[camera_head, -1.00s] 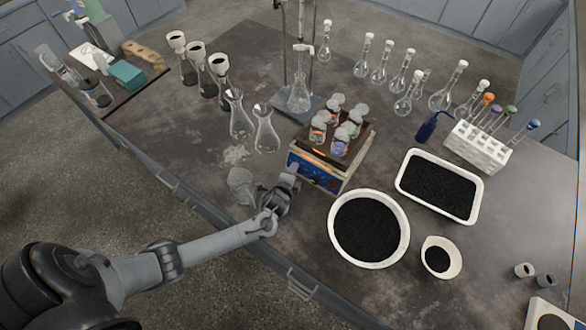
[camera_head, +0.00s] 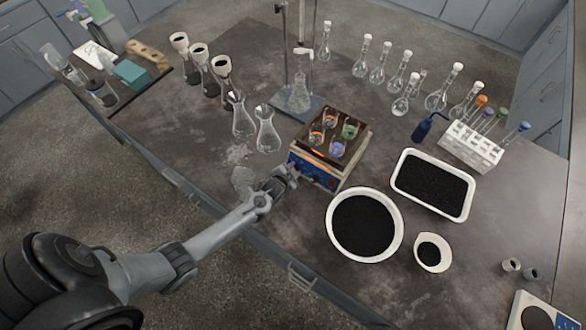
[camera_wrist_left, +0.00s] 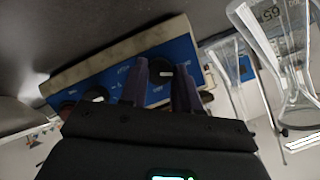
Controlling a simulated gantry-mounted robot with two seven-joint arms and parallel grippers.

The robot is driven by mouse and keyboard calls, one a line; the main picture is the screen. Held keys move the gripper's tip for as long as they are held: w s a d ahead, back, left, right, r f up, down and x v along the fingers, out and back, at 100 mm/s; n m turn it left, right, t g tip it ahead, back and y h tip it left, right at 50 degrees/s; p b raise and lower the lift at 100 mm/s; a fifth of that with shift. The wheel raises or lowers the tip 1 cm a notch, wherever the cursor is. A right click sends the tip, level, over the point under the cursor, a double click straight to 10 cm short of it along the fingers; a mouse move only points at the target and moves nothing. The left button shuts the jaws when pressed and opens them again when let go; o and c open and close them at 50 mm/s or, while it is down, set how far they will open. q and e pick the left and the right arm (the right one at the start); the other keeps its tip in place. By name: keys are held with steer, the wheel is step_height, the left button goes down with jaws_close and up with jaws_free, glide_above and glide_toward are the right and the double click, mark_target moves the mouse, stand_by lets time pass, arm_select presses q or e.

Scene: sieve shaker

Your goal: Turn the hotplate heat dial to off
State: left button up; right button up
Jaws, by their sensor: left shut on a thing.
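The hotplate (camera_head: 318,176) stands on the bench with its blue control panel facing my left arm. Several small glass beakers (camera_head: 337,146) with coloured contents stand on its dark top. My left gripper (camera_head: 293,171) is at the left part of the panel. In the left wrist view, the fingers (camera_wrist_left: 160,83) straddle a dark round heat dial (camera_wrist_left: 160,68) on the blue panel (camera_wrist_left: 112,82) and are shut on it. Another dark knob (camera_wrist_left: 95,94) shows farther left on the panel. The dial's marking cannot be read. My right gripper is out of view.
Two clear flasks (camera_head: 267,135) stand left of the hotplate, and a stand with a flask (camera_head: 300,98) is behind it. A round bowl of black grains (camera_head: 335,245) and a white tray (camera_head: 460,211) lie to its right. The bench's front edge is below my arm.

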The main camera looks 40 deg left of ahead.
arm_select(q)
steer(key=shift+n, duration=0.7)
steer(key=shift+s+f+h, duration=0.1)
steer(key=shift+h, duration=0.2)
steer(key=o, duration=1.1)
steer(key=shift+c, duration=0.2)
steer(key=shift+p, duration=0.3)
steer(key=shift+s+r, duration=0.5)
steer(key=p+v, duration=0.1)
steer(key=v, duration=0.8)
steer(key=shift+s+d+r, duration=0.1)
steer(key=shift+s+d, duration=0.05)
steer(key=shift+s, duration=0.05)
